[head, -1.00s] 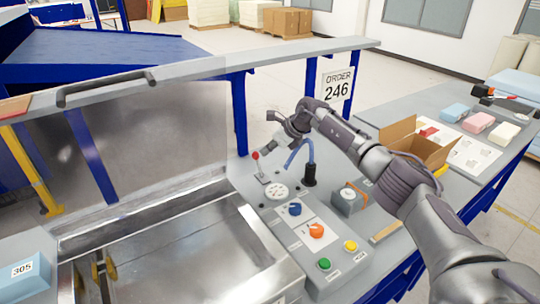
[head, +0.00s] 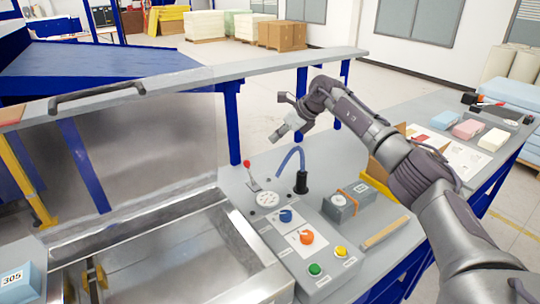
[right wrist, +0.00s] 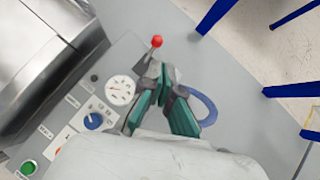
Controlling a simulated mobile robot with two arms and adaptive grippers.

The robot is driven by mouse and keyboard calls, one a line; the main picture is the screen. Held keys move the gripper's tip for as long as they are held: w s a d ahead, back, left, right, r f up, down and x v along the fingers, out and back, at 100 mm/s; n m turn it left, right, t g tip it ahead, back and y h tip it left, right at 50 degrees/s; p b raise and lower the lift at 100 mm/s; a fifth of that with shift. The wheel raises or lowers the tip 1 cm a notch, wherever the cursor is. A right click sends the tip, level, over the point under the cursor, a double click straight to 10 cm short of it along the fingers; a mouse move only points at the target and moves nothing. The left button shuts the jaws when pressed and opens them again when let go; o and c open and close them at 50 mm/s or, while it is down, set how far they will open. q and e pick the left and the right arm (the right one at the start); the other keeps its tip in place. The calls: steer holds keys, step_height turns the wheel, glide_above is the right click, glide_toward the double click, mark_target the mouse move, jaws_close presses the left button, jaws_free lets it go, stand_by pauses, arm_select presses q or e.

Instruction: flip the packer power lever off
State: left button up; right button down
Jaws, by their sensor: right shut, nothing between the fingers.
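The power lever (head: 248,170) stands on the grey control panel (head: 268,222), a thin stalk with a red ball on top, tilted to the left in the head view. In the right wrist view the red ball (right wrist: 156,41) shows just beyond the fingertips. My right gripper (head: 275,138) is shut and empty, above and to the right of the lever, apart from it in the head view. The fingers of my right gripper (right wrist: 158,72) also show in the right wrist view, hiding the lower stalk. My left gripper is not in view.
A metal chamber (head: 160,250) lies left.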

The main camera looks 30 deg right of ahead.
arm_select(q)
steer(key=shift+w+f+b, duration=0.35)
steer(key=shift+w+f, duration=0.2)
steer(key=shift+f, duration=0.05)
arm_select(e)
steer(key=r, duration=0.1)
steer(key=d+r, duration=0.1)
steer(key=r, duration=0.1)
steer(key=shift+w+r, duration=0.2)
